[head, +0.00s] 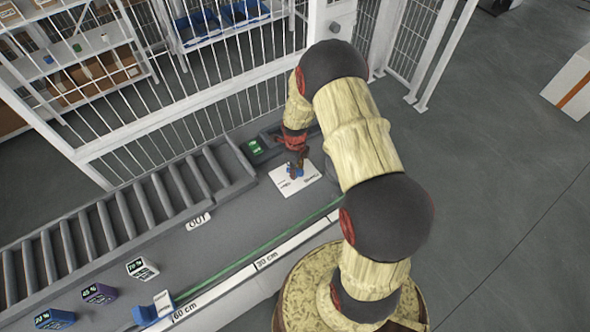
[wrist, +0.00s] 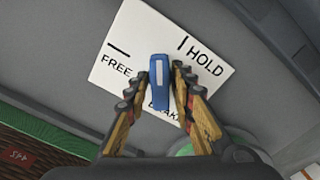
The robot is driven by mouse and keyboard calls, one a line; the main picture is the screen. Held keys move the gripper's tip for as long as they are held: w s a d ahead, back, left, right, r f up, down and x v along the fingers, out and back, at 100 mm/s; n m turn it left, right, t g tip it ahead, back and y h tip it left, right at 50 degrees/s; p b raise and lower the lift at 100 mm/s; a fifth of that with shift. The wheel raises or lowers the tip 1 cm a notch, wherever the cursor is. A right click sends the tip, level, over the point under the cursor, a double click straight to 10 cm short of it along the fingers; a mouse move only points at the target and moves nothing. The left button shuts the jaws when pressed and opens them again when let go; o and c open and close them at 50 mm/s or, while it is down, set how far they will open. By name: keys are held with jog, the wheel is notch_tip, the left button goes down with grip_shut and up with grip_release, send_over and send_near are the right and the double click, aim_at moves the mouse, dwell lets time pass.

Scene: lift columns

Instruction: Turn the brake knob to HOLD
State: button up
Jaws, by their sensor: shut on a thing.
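The brake knob (wrist: 158,85) is a blue bar on a white plate (wrist: 112,70) marked FREE, HOLD and, partly hidden, BRAKE. In the wrist view FREE and its tick are on the left and HOLD and its tick on the upper right. The knob's long side runs nearly straight up the picture, its upper end between the two ticks and closer to the HOLD one. My gripper (wrist: 163,80) is shut on the knob, one finger on each side. In the head view my gripper (head: 296,166) is over the plate (head: 306,187), mostly covering the knob.
A roller conveyor (head: 125,215) runs left, with an OUT label (head: 198,221) in front. Several labelled blocks, one white (head: 141,268), stand at the lower left. A wire fence (head: 235,100) stands behind.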

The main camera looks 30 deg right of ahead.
jog(key=shift+m, duration=1)
jog(key=m, duration=0.5)
jog(key=shift+b, duration=0.4)
jog(key=o, duration=0.7)
jog(key=shift+o, duration=0.3)
jog(key=shift+r+p, duration=2.7)
jog(key=shift+r, duration=1.85)
